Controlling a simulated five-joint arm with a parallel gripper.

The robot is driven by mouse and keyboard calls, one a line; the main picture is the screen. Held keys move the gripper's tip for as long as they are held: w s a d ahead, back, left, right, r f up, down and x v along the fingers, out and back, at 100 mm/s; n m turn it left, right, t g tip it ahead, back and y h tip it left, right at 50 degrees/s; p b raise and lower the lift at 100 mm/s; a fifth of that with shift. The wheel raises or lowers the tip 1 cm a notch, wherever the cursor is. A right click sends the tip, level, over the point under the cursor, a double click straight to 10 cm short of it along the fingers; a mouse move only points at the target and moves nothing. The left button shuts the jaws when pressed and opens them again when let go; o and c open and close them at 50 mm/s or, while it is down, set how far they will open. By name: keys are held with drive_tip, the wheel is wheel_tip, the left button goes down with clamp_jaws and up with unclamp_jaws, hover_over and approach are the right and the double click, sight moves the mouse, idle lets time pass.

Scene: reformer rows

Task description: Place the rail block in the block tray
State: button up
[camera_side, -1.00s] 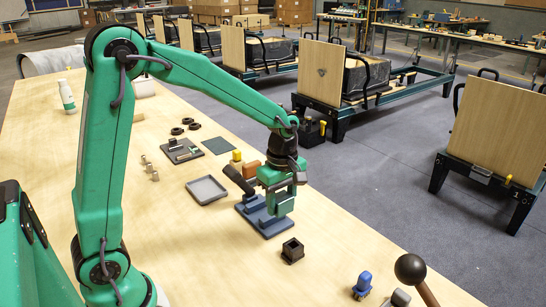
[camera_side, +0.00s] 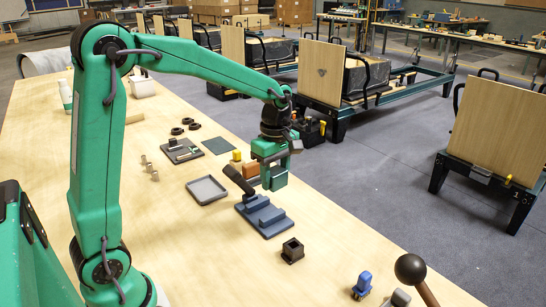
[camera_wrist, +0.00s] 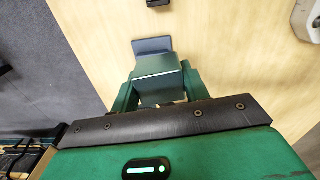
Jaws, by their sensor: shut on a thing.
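My gripper (camera_side: 270,165) is shut on a green block, which I take to be the rail block (camera_wrist: 160,88); it sits between the jaws in the wrist view. In the side view its colour blends with my green fingers, so its outline is hard to tell. The gripper is raised above the back of a blue stepped fixture (camera_side: 262,217), apart from it. A shallow grey rimmed tray (camera_side: 207,191), which looks like the block tray, lies empty on the table to the left of the gripper.
A small black open-topped block (camera_side: 292,250) and a blue knobbed piece (camera_side: 363,285) stand toward the front right. A dark cylinder (camera_side: 238,180) and an orange block (camera_side: 250,169) are close beside the gripper.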

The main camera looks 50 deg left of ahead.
drive_tip(key=a+n, duration=0.4)
drive_tip(key=a, duration=1.3)
drive_tip(key=n, duration=0.4)
hover_over(207, 190)
drive_tip(key=shift+s+f, duration=0.1)
drive_tip(key=shift+f, duration=8.3)
drive_tip(key=shift+f, duration=0.2)
drive_tip(key=o, duration=1)
drive_tip(key=shift+r, duration=0.15)
wheel_tip(207, 190, up, 12)
drive_tip(key=shift+r, duration=0.1)
